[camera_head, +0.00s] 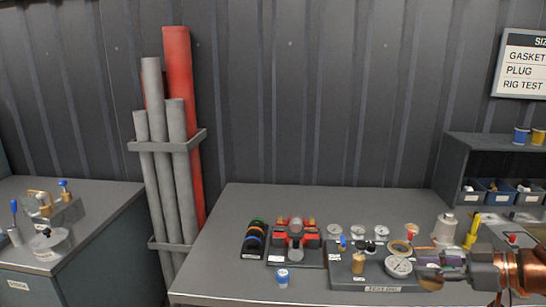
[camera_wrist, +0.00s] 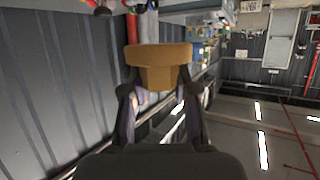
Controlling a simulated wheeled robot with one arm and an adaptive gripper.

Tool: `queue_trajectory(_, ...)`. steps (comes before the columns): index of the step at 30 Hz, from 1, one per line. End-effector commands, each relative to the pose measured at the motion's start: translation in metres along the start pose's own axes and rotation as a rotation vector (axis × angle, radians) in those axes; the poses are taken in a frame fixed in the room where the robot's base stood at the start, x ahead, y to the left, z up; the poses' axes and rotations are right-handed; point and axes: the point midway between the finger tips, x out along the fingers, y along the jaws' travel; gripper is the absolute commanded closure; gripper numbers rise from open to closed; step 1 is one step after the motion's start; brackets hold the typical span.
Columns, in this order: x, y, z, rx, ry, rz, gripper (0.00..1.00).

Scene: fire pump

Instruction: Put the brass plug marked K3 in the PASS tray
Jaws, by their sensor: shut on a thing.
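My gripper (camera_wrist: 157,95) is shut on a brass plug (camera_wrist: 158,56), which has a wide round head and a narrower faceted part between the fingers. No K3 mark is readable on it. In the head view my gripper (camera_head: 432,270) comes in from the right, over the right end of the rig bench plate. A brass-coloured bit (camera_head: 431,284) shows at its fingertips, partly hidden. Another brass piece (camera_head: 358,264) stands upright on the grey test rig plate (camera_head: 345,283). I cannot make out a tray labelled PASS in either view.
The bench (camera_head: 225,275) has free room at its left and front. A rack of coloured rings (camera_head: 255,238), a red fixture (camera_head: 296,236), a blue-capped jar (camera_head: 282,276) and several gauges (camera_head: 399,266) stand on it. A shelf with blue bins (camera_head: 496,191) stands at right.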

Motion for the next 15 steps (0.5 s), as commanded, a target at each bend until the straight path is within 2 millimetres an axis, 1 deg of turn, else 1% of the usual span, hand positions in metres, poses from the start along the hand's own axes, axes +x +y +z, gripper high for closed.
queue_trajectory(1,0.006,0.001,-0.003,0.001,0.002,0.002,1.00)
queue_trajectory(8,0.028,0.013,-0.011,0.010,0.004,0.037,1.00)
queue_trajectory(15,0.055,0.030,-0.022,0.031,0.008,0.097,1.00)
